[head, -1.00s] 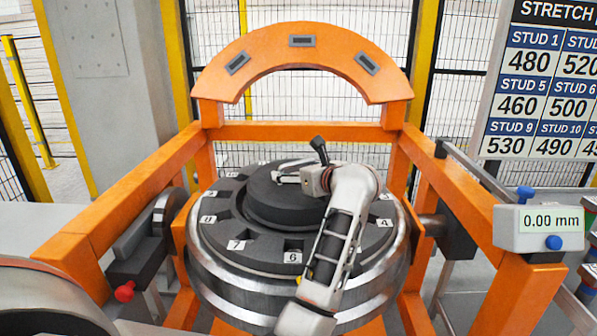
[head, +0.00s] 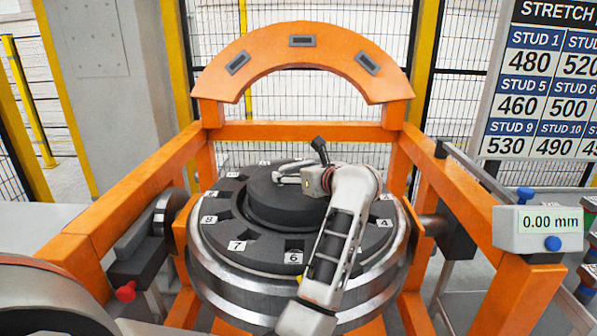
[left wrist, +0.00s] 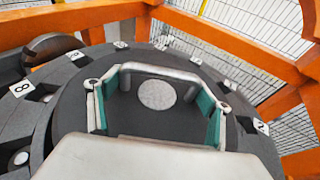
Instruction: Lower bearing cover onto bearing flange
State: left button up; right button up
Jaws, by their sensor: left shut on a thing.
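The bearing cover (head: 264,203) is a dark round disc at the middle of the dark bearing flange (head: 217,237), which has numbered white labels around it. In the left wrist view the cover (left wrist: 160,122) has a grey bar handle (left wrist: 165,72) and a pale round spot. My left gripper (head: 288,176) is over the cover and shut on its handle; its green-padded fingers (left wrist: 160,88) are at the two ends of the bar. The cover looks level and roughly centred on the flange. I cannot tell whether a gap remains beneath it. My right gripper is not in view.
An orange gantry frame (head: 300,131) with an arch (head: 300,54) surrounds the steel wheel (head: 235,287). A gauge box (head: 537,229) reading 0.00 mm sits on the right beam. A red knob (head: 126,291) is at left. A stud number board (head: 540,80) stands at right.

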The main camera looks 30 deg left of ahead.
pick_arm(q)
jog(key=shift+w+a+r+p, duration=0.15)
jog(key=shift+r+p, duration=0.3)
jog(key=shift+r, duration=0.5)
jog(key=shift+a+r+p, duration=0.1)
jog(key=shift+r+p, duration=0.35)
jog(key=shift+r, duration=0.5)
jog(key=shift+d+r, duration=0.1)
jog(key=shift+r, duration=0.2)
